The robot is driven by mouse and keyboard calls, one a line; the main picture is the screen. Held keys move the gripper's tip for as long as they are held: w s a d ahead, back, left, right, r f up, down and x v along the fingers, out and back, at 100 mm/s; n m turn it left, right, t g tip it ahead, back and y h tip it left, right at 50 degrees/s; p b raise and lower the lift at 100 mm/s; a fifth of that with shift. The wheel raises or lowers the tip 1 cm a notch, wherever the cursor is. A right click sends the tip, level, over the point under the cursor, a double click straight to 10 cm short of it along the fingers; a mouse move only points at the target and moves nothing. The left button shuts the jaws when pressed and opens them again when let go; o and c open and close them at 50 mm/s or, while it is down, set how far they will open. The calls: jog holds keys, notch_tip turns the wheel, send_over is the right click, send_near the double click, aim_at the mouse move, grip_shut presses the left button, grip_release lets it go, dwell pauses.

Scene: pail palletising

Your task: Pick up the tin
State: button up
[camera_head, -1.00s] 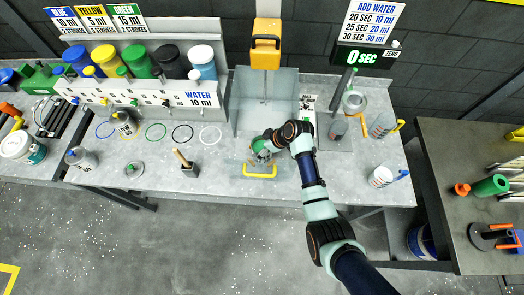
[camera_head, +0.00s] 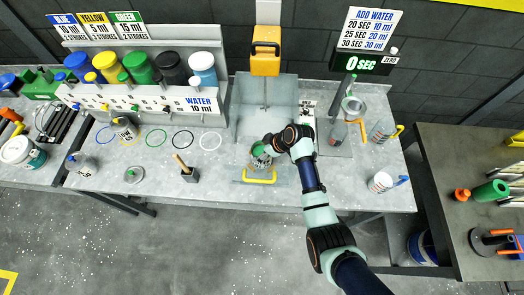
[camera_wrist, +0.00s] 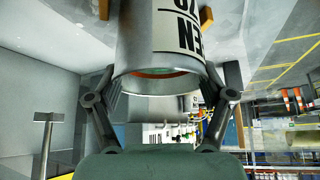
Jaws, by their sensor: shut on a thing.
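The tin is a silver metal cylinder with a white label and black lettering. It fills the top middle of the wrist view (camera_wrist: 165,45), its round near end facing the camera. My gripper (camera_wrist: 163,82) has one finger on each side of the tin and is shut on it. In the head view my gripper (camera_head: 261,154) is over the yellow-handled tray of the mixing stand. There the tin is small and mostly hidden by my gripper, so I cannot tell whether it touches the tray.
The yellow tray handle (camera_head: 260,177) is just in front of my gripper. A brush holder (camera_head: 190,174) stands to the left. A white cup (camera_head: 380,182) stands to the right. Paint pots (camera_head: 140,68) line the back left. The front middle of the bench is clear.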

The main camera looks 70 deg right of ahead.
notch_tip(320, 180, up, 19)
jog(key=p, duration=0.2)
dwell(0.7)
jog(key=shift+r, duration=0.15)
